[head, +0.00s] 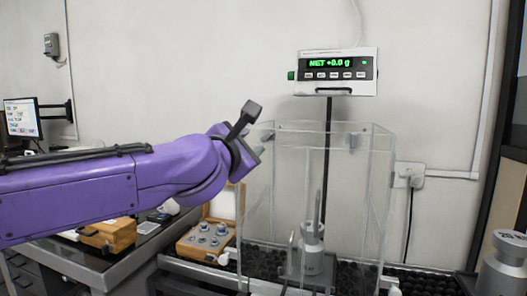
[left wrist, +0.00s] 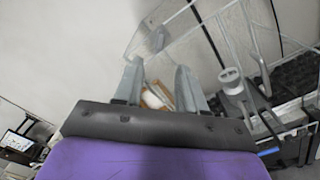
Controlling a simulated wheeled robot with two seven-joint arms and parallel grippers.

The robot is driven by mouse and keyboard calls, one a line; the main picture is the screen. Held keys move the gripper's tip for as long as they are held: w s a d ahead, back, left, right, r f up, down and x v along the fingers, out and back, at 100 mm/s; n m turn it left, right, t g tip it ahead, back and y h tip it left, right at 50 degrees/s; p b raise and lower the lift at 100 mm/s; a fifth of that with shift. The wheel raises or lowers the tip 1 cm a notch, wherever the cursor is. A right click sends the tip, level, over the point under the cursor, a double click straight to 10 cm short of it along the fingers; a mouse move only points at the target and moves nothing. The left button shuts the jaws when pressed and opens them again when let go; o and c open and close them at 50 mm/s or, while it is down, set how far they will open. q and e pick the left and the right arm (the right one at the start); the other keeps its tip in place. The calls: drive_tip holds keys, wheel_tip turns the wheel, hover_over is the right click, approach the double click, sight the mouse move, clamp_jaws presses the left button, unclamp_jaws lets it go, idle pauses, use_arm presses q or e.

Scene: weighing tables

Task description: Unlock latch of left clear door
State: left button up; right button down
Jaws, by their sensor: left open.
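A clear box of transparent panels (head: 345,205) stands around the weighing platform. Its left clear door seems to be the left panel (head: 257,205). A small grey latch (head: 267,136) sits at the top left of the box, and another grey fitting (head: 353,137) sits at the top right. In the left wrist view a grey latch piece (left wrist: 156,39) shows beyond the fingers. My left gripper (head: 260,150) is at the upper left corner of the box, close to the latch. In the left wrist view its fingers (left wrist: 160,88) are apart with nothing held. Contact with the latch cannot be told.
Inside the box stands a metal weight (head: 312,250). A scale display (head: 337,72) hangs above on a dark post. A wooden weight case (head: 205,238) lies left of the box, and a large weight (head: 505,262) stands at far right.

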sight(266, 137)
use_arm(q)
drive_tip(key=p+x, duration=0.3)
drive_tip(key=x, duration=0.7)
drive_tip(key=shift+w+d+f, duration=0.1)
drive_tip(key=shift+w+f, duration=0.05)
drive_tip(key=shift+w, duration=0.25)
clamp_jaws()
